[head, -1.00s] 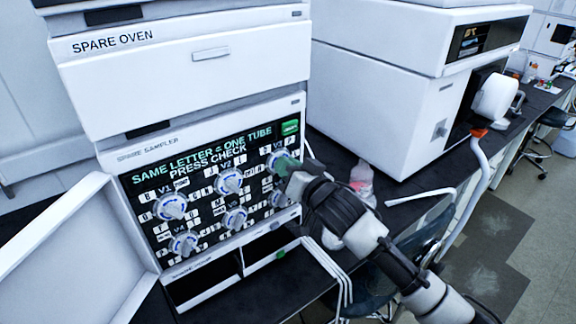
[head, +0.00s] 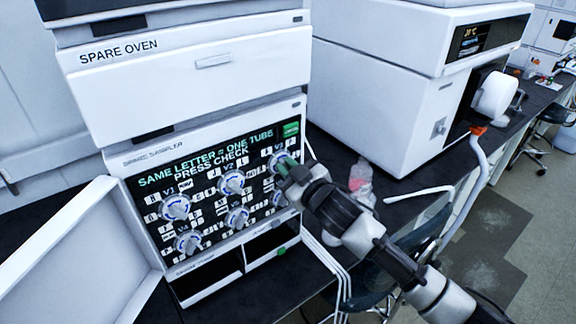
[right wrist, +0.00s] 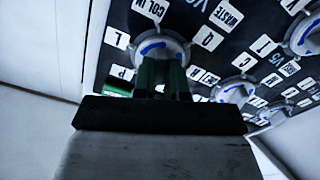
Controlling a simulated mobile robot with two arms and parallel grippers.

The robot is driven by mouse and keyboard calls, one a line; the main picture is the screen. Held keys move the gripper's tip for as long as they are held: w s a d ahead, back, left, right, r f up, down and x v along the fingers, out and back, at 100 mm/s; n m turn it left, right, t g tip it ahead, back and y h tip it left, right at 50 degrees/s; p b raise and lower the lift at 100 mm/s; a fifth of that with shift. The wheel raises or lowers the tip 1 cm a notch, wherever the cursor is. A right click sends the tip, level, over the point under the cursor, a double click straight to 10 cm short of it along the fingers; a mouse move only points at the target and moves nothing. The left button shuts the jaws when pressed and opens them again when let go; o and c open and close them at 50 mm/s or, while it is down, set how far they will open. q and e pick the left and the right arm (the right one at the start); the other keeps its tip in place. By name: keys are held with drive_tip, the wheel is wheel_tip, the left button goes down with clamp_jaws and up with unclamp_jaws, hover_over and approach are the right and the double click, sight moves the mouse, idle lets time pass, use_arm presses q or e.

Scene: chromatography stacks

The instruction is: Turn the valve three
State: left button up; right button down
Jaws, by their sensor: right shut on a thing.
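Valve three (head: 279,160) is a round white knob with a blue mark at the top right of the sampler panel (head: 215,258). My right gripper (head: 285,169) covers part of it in the head view. In the right wrist view the knob (right wrist: 160,42) has letter tags around it, and the dark green fingers of my right gripper (right wrist: 162,66) reach its near edge. The right gripper is shut on this knob. How far the fingers wrap around it is hidden. My left gripper is not in view.
Other valve knobs, such as V1 (head: 174,207) and V2 (head: 231,182), sit close by. A white open door (head: 75,250) stands at left. A clear bottle (head: 362,180) and white tubes (head: 325,262) are near my right arm.

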drive_tip(key=shift+n, duration=0.7)
drive_tip(key=c, duration=1.2)
unclamp_jaws()
drive_tip(key=shift+o, duration=0.2)
drive_tip(key=b+v, duration=0.2)
drive_tip(key=v, duration=0.8)
drive_tip(key=shift+s+d+b, duration=0.2)
drive_tip(key=shift+s+b, duration=0.1)
drive_tip(key=shift+f, duration=0.1)
